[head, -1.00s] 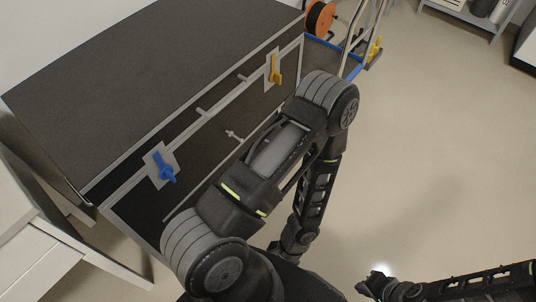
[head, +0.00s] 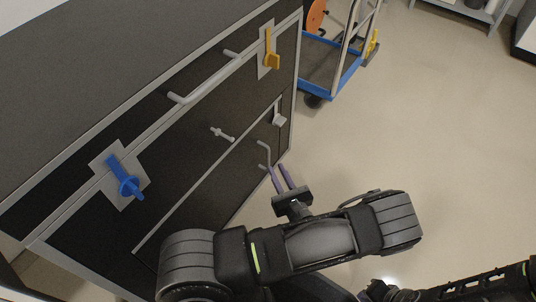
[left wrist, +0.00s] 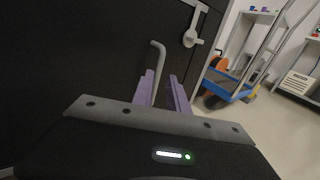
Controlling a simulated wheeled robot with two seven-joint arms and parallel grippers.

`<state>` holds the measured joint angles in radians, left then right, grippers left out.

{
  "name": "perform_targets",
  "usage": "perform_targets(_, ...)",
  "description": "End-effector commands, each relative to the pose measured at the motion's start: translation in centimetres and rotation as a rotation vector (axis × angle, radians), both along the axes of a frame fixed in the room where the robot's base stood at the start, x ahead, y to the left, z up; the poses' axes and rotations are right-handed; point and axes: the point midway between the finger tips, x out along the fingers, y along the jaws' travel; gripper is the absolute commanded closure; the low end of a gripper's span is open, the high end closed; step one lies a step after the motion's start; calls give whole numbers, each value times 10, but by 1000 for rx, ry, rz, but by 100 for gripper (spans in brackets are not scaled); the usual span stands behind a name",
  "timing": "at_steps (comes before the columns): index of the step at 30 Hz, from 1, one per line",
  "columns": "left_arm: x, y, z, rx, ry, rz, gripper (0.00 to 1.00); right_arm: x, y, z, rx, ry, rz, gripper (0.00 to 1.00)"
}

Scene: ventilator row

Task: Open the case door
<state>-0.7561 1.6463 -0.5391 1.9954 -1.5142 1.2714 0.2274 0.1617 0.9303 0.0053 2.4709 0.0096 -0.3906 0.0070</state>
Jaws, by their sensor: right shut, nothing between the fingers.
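The black case (head: 75,215) with pale metal edges stands at the left. Its lower front has a framed door panel (head: 215,180) that looks closed. A bent grey handle (head: 265,152) sits on the panel and shows in the left wrist view (left wrist: 157,62). A grey latch (head: 279,119) is at the panel's upper right corner, also in the left wrist view (left wrist: 190,37). My left gripper (head: 279,177) is open, its purple fingers just short of the bent handle; contact cannot be told. My right gripper (head: 372,291) is shut and empty at the bottom, away from the case.
The case front also carries a blue latch (head: 125,180), a yellow latch (head: 270,52), a long bar handle (head: 207,83) and a small T-shaped knob (head: 222,134). A blue trolley (head: 335,80) stands beyond the case's right end. The floor to the right is clear.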

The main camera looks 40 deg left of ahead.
Motion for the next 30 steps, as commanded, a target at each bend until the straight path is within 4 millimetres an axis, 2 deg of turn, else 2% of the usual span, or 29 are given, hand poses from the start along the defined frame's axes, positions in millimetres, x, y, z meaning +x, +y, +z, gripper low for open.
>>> perform_targets(5,7,12,-2,-1,1,3,81,0,0,-6,0,-1,0,100)
perform_targets(15,34,55,-3,0,0,5,81,3,1,-23,-1,-8,-4,100)
perform_targets(18,39,62,-2,-2,1,3,81,4,1,-25,-2,-10,-5,100)
perform_targets(28,41,66,0,-2,1,3,81,4,1,-25,-2,-11,-5,100)
perform_targets(30,41,66,0,-2,1,3,87,4,1,-25,-2,-11,-5,100)
